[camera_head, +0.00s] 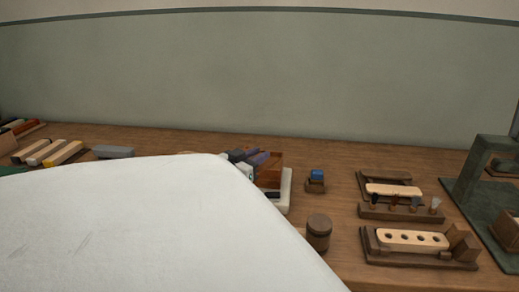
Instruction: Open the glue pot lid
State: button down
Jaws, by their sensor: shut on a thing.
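A small round brown wooden pot (318,233) stands upright on the bench, right of centre near the front. It looks like the glue pot. Its flat round top appears to be in place, but a lid seam is too small to make out. A large white part of my arm covers the lower left of the view and ends close to the left of the pot. My gripper cannot be made out; it is hidden behind the arm or out of the picture.
A wooden box (268,170) with dark-handled things stands behind the arm. A small holder with a blue block (316,180) stands behind the pot. A drilled pale brush block (411,240) sits in a wooden fixture at right. A green stand (490,185) is at far right.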

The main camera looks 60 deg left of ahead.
jog(key=c, duration=1.2)
grip_release()
jog(key=shift+b+v, duration=0.75)
jog(key=shift+v, duration=2.95)
jog(key=shift+c, duration=0.4)
